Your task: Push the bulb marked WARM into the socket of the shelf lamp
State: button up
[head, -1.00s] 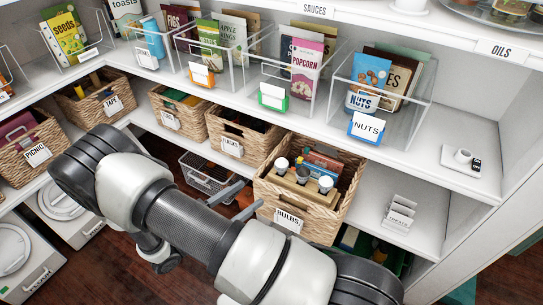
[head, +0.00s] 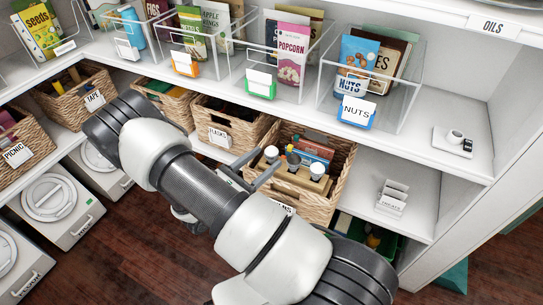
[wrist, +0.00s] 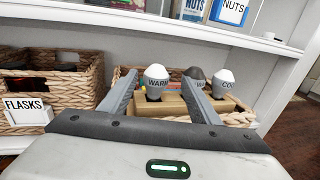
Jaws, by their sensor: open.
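The bulb marked WARM (wrist: 156,80) has a white dome and grey collar and stands upright in a tan block (wrist: 175,106). In the wrist view it appears between the open fingers of my gripper (wrist: 161,76); I cannot tell how far ahead it is. A dark bulb (wrist: 195,79) and a bulb marked COOL (wrist: 222,80), partly behind the right finger, stand beside it. In the head view my gripper (head: 262,162) is at the left of the bulb basket (head: 322,206). A small white fixture (head: 455,137), apparently the lamp socket, sits empty on a white plate (head: 444,146) at right.
Clear bins, one labelled NUTS (head: 357,110), line the shelf above the basket. The FLASKS basket (wrist: 75,97) is to the left. A small white card holder (head: 393,196) stands right of the bulb basket. The shelf around the white plate is mostly clear.

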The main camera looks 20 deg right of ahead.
aim_at(267, 156)
jog(key=x, duration=0.4)
jog(key=shift+w+d+f+b, duration=0.1)
jog(key=shift+w+d+b, duration=0.15)
jog(key=shift+w+b, duration=0.2)
jog(key=c, duration=1.2)
jog(key=shift+o, duration=0.2)
